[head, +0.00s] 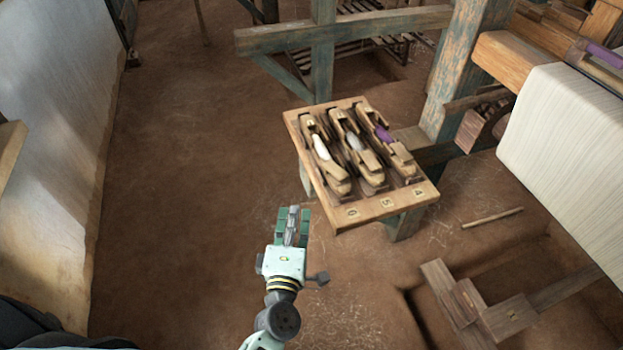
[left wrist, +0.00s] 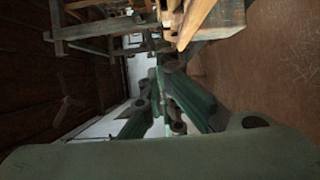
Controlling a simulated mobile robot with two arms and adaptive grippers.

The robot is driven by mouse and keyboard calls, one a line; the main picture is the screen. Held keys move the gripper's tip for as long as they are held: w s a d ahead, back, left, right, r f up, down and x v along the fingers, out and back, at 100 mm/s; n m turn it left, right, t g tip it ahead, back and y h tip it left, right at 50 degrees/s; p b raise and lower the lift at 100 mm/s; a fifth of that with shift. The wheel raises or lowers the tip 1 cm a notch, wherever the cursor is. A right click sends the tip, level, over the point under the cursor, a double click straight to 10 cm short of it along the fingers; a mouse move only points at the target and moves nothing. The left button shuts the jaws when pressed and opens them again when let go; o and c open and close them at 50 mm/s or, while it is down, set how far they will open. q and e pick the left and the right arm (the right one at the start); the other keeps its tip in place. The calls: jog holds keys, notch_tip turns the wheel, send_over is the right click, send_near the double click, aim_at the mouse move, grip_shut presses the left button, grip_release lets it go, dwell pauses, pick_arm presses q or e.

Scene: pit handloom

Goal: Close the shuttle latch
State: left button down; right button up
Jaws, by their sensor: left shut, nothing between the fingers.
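Three wooden shuttles lie side by side in slots on a small wooden stand (head: 372,215). The left shuttle (head: 324,158) and the middle shuttle (head: 357,150) hold pale bobbins; the right shuttle (head: 391,144) holds a purple one. Which part is the latch, and whether it is open, is too small to tell. My left gripper (head: 292,212) is shut and empty, in front of and to the left of the stand, apart from the shuttles. In the left wrist view its green fingers (left wrist: 178,105) show close up. My right gripper is not in view.
The loom's blue-grey post (head: 462,60) and beam (head: 345,30) stand behind the stand. White cloth (head: 565,135) on a roller is at the right. A thin stick (head: 492,217) lies on the floor near a pit edge with wooden pedals (head: 480,305). The earth floor at left is clear.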

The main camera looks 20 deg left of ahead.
pick_arm(q)
jog(key=w, duration=0.8)
jog(key=w+d, duration=0.1)
jog(key=w, duration=0.3)
jog(key=shift+w+p, duration=0.35)
jog(key=shift+a, duration=0.15)
